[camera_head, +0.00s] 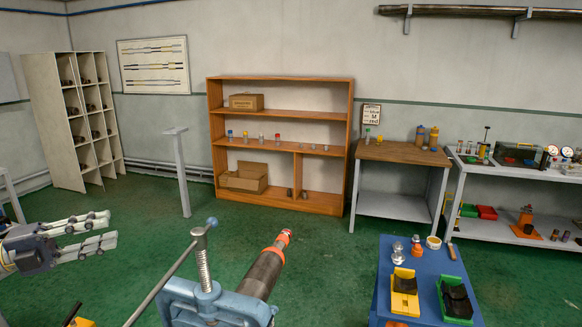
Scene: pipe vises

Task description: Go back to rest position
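My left gripper (92,236) reaches in from the left edge. Its grey fingers are spread apart with nothing between them, above the green floor. It is well clear of the blue pipe vise (215,300) at the bottom middle. The vise holds a dark pipe (262,275) with an orange-red end (283,238). The pipe is tilted, pointing away and to the right. My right gripper is not in the picture.
A blue table (392,262) with yellow and green trays stands at the right front. A wooden shelf (281,80), a workbench (400,152) and a white pigeonhole rack (47,120) stand along the walls. Green floor (150,235) is open between them.

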